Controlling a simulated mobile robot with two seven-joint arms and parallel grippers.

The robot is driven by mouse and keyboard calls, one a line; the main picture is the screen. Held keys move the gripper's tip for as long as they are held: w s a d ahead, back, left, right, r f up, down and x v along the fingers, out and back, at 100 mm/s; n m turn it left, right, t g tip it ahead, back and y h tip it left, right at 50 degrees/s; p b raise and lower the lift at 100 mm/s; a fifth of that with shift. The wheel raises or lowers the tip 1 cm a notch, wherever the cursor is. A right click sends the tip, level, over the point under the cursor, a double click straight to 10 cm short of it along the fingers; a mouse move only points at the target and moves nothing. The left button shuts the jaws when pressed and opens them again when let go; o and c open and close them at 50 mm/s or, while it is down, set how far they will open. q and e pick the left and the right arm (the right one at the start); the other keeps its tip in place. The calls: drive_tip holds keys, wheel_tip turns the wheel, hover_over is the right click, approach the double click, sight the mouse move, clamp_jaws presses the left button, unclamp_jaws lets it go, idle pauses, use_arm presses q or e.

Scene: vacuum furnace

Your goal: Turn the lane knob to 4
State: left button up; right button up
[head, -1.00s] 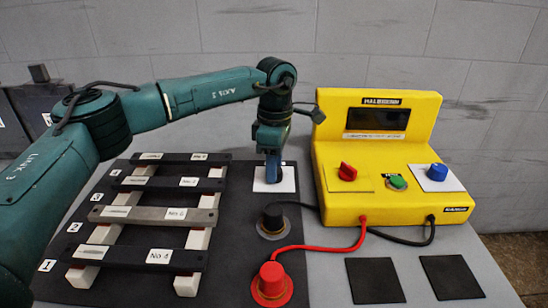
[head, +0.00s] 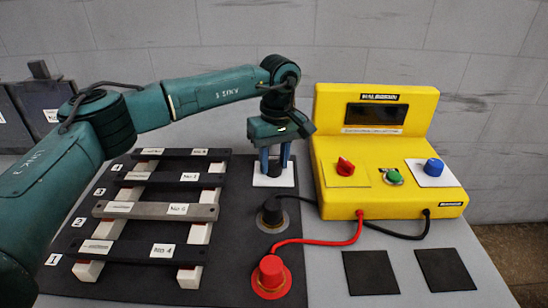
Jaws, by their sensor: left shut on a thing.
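A dark knob (head: 275,169) stands on a white plate (head: 284,181) on the table, between the bars and the yellow unit. It appears to be the lane knob; its pointer and any markings on the plate are too hidden or small to read. My left gripper (head: 275,166) points down over the plate. Its two blue fingers sit to the left and right of the knob, shut on it. My right gripper is not in view.
Numbered bars (head: 155,210) lie across white rails on a dark mat at left. The yellow unit (head: 385,185) with red, green and blue knobs stands at right. Black (head: 271,213) and red (head: 270,275) plugs with cables lie in front. Two black pads (head: 371,272) lie front right.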

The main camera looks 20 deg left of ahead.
sight(277, 164)
use_arm(q)
drive_tip(key=shift+m, duration=0.7)
drive_tip(key=shift+f, duration=0.1)
drive_tip(key=o, duration=1)
drive_tip(key=r, duration=1.3)
drive_tip(key=shift+w+d+r+p, duration=0.15)
drive_tip(key=shift+w+d+p, duration=0.05)
drive_tip(key=shift+d+p, duration=0.15)
drive_tip(key=shift+s, duration=0.1)
